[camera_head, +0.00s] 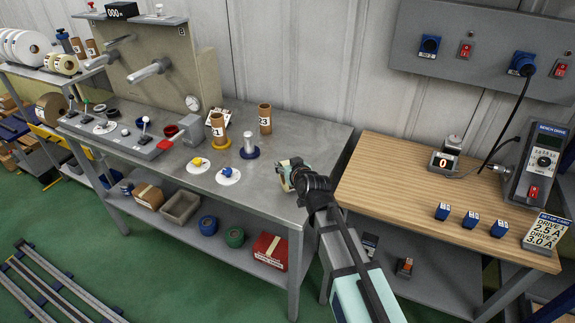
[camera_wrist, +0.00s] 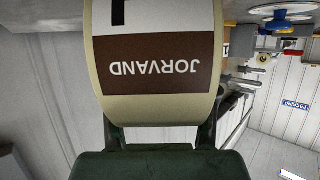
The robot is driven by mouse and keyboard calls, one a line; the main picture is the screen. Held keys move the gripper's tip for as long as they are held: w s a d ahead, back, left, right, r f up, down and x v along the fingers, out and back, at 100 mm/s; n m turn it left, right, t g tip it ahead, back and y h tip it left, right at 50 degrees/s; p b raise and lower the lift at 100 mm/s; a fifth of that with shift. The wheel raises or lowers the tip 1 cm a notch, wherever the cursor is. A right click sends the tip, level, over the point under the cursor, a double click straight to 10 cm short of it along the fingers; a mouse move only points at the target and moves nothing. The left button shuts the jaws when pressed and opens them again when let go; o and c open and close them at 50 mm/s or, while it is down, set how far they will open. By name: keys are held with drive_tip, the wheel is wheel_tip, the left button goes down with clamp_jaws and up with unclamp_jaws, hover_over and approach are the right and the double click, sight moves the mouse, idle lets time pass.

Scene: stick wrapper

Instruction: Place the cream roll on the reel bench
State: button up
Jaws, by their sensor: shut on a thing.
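My gripper (camera_head: 303,181) is shut on the cream roll (camera_head: 285,171), above the right end of the grey metal bench (camera_head: 262,197). Whether the roll touches the bench top cannot be told. In the wrist view the cream roll (camera_wrist: 158,108) fills the upper middle, with a brown and white label reading JORVAND upside down. My gripper (camera_wrist: 158,133) has a finger at each side of it there; the fingertips are hidden behind the roll.
A wooden bench (camera_head: 410,177) with a drive unit (camera_head: 541,160) is to the right. Cream rolls (camera_head: 62,64) sit on the far-left rack.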

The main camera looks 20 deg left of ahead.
drive_tip(key=o, duration=1.6)
drive_tip(key=shift+f, duration=0.1)
drive_tip(key=shift+r, duration=0.2)
drive_tip(key=shift+s+d, duration=0.2)
drive_tip(key=shift+s, duration=0.1)
drive_tip(key=b+v, duration=0.1)
drive_tip(key=v, duration=1)
drive_tip(key=shift+b, duration=0.4)
drive_tip(key=shift+d+r, duration=0.1)
